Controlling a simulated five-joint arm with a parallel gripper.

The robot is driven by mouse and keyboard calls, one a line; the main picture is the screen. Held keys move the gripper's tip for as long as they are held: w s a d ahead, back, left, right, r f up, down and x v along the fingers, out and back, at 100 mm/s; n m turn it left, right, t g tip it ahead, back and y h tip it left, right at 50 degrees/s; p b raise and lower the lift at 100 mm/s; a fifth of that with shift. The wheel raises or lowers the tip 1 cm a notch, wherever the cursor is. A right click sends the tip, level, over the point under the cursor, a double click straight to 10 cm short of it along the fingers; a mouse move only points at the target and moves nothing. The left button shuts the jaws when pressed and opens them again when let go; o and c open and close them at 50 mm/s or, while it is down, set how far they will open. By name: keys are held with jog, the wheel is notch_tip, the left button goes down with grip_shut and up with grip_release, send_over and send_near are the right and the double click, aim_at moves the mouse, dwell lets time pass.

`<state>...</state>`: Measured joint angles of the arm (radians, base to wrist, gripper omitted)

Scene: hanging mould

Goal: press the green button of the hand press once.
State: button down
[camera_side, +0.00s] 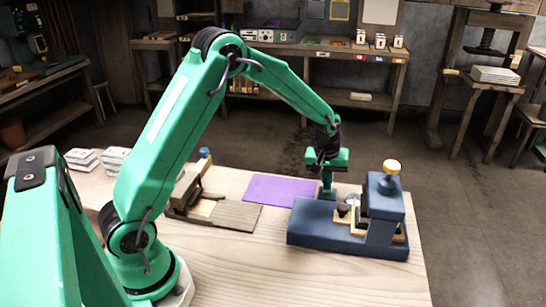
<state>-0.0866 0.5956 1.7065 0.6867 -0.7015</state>
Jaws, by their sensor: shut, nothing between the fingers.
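The hand press (383,208) is a dark blue-grey block on the right of the wooden table, with a long low base running left and a yellow knob on top. My gripper (328,190) points down at the left part of that base, with its fingers shut and empty. Its tip is at or just above the base's top; I cannot tell whether it touches. I cannot make out the green button; my green gripper covers that spot and may hide it.
A purple sheet (279,190) lies left of the press. A wooden hinged frame (222,213) is farther left, with white stacks (82,158) behind my arm. The table front (300,283) is clear. Benches stand at the back, away from the table.

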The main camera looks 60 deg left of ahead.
notch_tip(320, 180, up, 12)
jog(key=s, duration=0.1)
jog(key=shift+s+d, duration=0.2)
jog(key=shift+d, duration=0.1)
dwell(0.3)
dwell(0.4)
jog(key=s+d+r+m+t, duration=0.1)
jog(key=s+r+m, duration=0.1)
jog(key=s+r, duration=0.35)
jog(key=s+d+r+m+t, duration=0.1)
jog(key=s+r+m, duration=0.15)
jog(key=s, duration=0.55)
jog(key=s+d+m+t, duration=0.1)
jog(key=s+m, duration=0.3)
jog(key=s, duration=1)
jog(key=shift+s+d+t, duration=0.15)
jog(key=shift+d+t, duration=0.25)
jog(key=shift+d, duration=0.05)
jog(key=c, duration=2.2)
grip_release()
jog(key=shift+f+m, duration=0.1)
jog(key=shift+m, duration=0.15)
